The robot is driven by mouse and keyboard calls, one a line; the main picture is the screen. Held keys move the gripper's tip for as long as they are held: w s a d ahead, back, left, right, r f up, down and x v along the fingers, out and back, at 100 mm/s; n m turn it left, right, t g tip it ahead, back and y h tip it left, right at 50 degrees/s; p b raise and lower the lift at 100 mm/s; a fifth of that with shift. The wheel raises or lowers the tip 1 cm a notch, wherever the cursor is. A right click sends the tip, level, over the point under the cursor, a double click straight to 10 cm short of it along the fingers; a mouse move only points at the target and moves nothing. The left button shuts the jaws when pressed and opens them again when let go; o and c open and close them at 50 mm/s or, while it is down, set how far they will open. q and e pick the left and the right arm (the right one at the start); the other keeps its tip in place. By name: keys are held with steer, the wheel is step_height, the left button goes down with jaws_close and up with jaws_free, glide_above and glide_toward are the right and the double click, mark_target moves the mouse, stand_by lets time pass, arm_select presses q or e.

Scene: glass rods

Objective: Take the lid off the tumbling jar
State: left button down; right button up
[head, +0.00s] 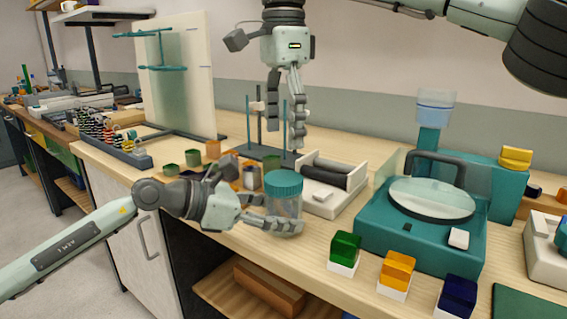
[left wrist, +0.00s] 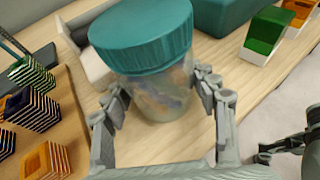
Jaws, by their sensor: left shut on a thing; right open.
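The tumbling jar (head: 285,208) is a clear jar standing near the front of the bench, with its teal ribbed lid (head: 283,184) on top. My left gripper (head: 280,222) is shut on the jar's lower body from the left. The left wrist view shows its fingers on either side of the clear jar (left wrist: 163,98), below the lid (left wrist: 142,36). Something brownish and bluish shows blurred inside the jar. My right gripper (head: 286,122) is open and empty. In the head view it hangs fingers down, above and behind the jar.
Behind the jar stand a dark post stand (head: 260,150) and a white roller unit (head: 335,185). Right of it is a teal machine (head: 425,236) with coloured blocks (head: 397,270) in front. Small green and orange cups (head: 192,157) stand to the left. The bench's front edge is close.

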mark_target(283, 177)
steer(key=m, duration=0.4)
steer(key=shift+m, duration=0.3)
steer(key=m, duration=1.2)
steer(key=shift+m, duration=0.4)
steer(key=m, duration=1.6)
steer(key=shift+f+m, duration=0.4)
step_height(283, 177, down, 7)
steer(key=shift+f, duration=0.15)
steer(key=shift+c, duration=0.5)
